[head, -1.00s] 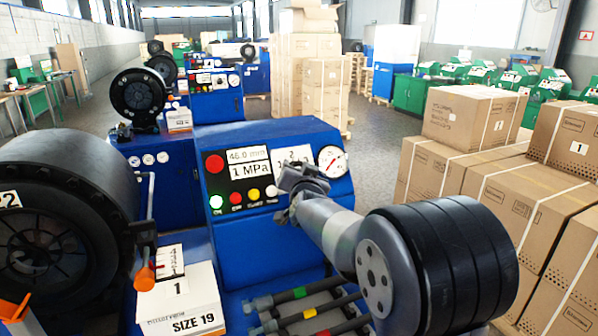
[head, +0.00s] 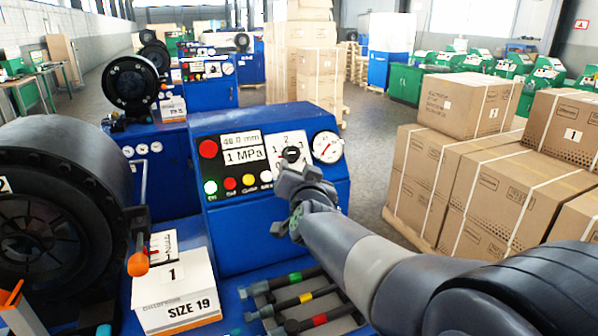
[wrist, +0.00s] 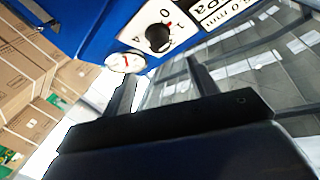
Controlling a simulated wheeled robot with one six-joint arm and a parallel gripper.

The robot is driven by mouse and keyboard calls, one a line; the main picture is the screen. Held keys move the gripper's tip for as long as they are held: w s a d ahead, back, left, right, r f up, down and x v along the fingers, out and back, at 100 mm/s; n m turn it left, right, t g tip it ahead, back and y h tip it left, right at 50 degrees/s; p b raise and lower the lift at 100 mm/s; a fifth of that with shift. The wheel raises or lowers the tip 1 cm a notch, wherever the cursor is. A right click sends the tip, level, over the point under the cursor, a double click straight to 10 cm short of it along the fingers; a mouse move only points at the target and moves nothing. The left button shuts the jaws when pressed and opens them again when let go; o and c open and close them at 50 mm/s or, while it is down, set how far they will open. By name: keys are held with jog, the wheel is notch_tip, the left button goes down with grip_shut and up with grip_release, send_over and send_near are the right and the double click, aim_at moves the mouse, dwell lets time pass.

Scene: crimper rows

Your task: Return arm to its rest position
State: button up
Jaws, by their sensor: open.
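My gripper (head: 285,207) is in front of the lower right part of the blue machine's control panel (head: 240,172) in the head view. Its jaws are open with nothing between them. In the wrist view the two dark fingers (wrist: 160,85) stand apart, with the panel's rotary selector (wrist: 158,38) and round gauge (wrist: 126,62) beyond them. The selector (head: 291,154) shows uncovered just above my gripper in the head view. My arm reaches in from the lower right.
Below my gripper lie several rods with coloured bands (head: 300,299). A SIZE 19 box (head: 176,297) and a large black wheel-like part (head: 60,205) are at left. Stacked cartons (head: 480,195) stand at right. Open floor (head: 375,150) lies between the machine and cartons.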

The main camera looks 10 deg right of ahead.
aim_at(294, 154)
jog(key=w, duration=0.3)
jog(key=w+p, duration=0.1)
jog(key=w, duration=0.3)
jog(key=w+d, duration=0.1)
jog(key=w, duration=0.2)
jog(key=shift+w+f, duration=0.35)
jog(key=shift+w, duration=0.05)
jog(key=shift+s, duration=0.1)
jog(key=shift+w, duration=0.25)
jog(key=shift+f, duration=0.1)
jog(key=shift+s+n, duration=0.2)
jog(key=shift+n, duration=0.3)
jog(key=shift+y, duration=0.4)
dwell(0.7)
jog(key=shift+n, duration=0.5)
jog(key=shift+d+n+t+y+p, duration=0.1)
jog(key=shift+n+t+y+p, duration=0.2)
jog(key=shift+n+y+p, duration=0.15)
